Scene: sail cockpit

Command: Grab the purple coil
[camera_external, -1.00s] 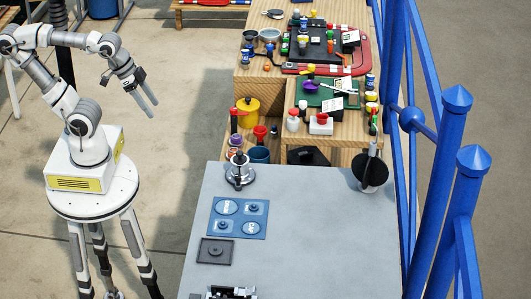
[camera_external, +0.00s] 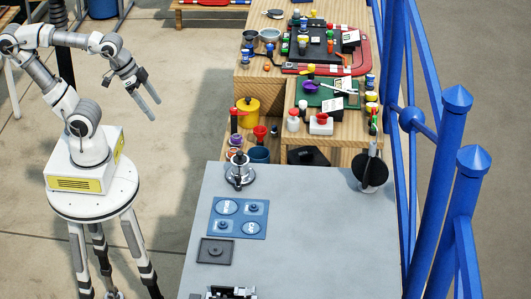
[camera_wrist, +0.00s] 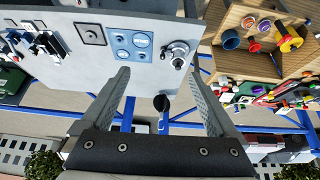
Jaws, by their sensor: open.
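A small purple, ring-like item that looks like the purple coil (camera_external: 235,140) sits at the left edge of the wooden shelf, just behind the grey counter. An orange ring is right by it. It seems to show in the wrist view at upper right as a small purple round (camera_wrist: 265,25), too small to make out its windings. My gripper (camera_external: 151,107) hangs in the air to the left of the shelf, well apart from it. In the wrist view my gripper (camera_wrist: 158,75) has its two fingers wide apart with nothing between them.
A yellow spool (camera_external: 247,110), a red-topped item (camera_external: 260,131) and a blue cup (camera_external: 259,154) crowd the coil. A metal winch (camera_external: 239,175) stands on the grey counter (camera_external: 310,220) in front. Blue rails (camera_external: 440,170) stand at right. Open floor lies between my arm and the shelf.

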